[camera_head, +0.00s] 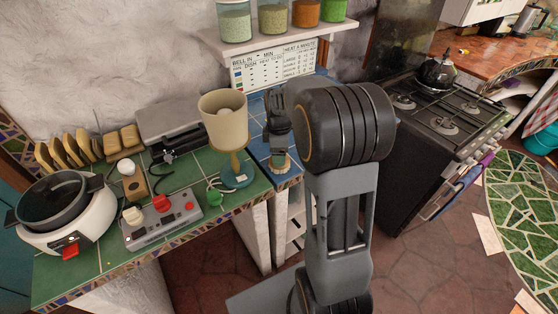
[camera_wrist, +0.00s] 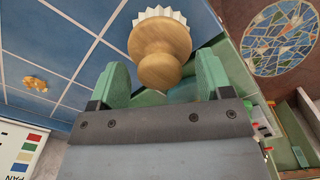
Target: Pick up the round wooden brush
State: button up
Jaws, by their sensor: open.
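The round wooden brush (camera_wrist: 160,42) has a pale knob handle and white bristles. In the wrist view it is at the top centre, its knob between and just ahead of the fingertips. My gripper (camera_wrist: 163,76) is open, with one green finger pad on each side of the knob and no clear contact. In the head view my gripper (camera_head: 279,140) points down over the blue tiled counter, beside the lamp. A small part of the brush (camera_head: 281,164) shows below it; the rest is hidden by the gripper.
A beige lamp (camera_head: 223,122) stands close left of my gripper. A shelf (camera_head: 270,42) with jars hangs above. A stove (camera_head: 430,135) stands to the right.

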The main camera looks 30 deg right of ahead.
jog(key=shift+f, duration=0.15)
jog(key=c, duration=1.1)
jog(key=shift+r, duration=0.55)
notch_tip(320, 180, up, 2)
jog(key=shift+r, duration=0.1)
jog(key=s+a+r+b, duration=0.1)
jog(key=s+a+r, duration=0.1)
jog(key=s+r, duration=0.3)
jog(key=s+a+r, duration=0.3)
jog(key=s+r, duration=0.1)
jog(key=s, duration=0.4)
jog(key=shift+a+r+b, duration=0.3)
jog(key=shift+r+b, duration=0.1)
